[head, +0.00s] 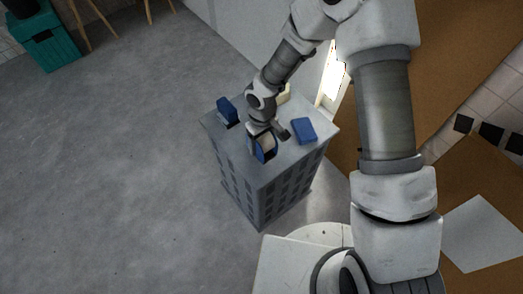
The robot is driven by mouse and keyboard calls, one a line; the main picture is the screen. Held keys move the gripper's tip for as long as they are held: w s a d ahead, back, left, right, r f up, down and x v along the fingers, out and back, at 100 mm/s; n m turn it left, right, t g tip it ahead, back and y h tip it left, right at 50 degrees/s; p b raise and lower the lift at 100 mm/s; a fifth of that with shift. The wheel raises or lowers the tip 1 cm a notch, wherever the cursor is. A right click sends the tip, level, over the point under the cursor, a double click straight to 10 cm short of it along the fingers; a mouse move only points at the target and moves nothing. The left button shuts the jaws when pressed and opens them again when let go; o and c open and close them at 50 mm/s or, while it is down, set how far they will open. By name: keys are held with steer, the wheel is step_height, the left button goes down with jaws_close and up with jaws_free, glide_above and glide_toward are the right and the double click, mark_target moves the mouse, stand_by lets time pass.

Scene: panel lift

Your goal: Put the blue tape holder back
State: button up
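A blue piece with a pale middle (266,148), which looks like the blue tape holder, is at the near part of the top of a grey stand (240,149). My gripper (269,132) points down right at it, and its wrist covers part of it. A dark piece beside it may be a finger of my gripper. I cannot tell whether the fingers are open or shut, or whether the holder is gripped or touches the top.
A flat blue block (303,130) lies on the right of the top, and another blue object (227,109) on the left. A pale yellowish object (284,93) is behind my wrist. A teal box (50,45) stands far left. The grey floor at left is clear.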

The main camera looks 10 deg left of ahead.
step_height(320, 180, down, 4)
steer(key=shift+f+b, duration=0.1)
steer(key=shift+b, duration=0.3)
steer(key=o, duration=1.3)
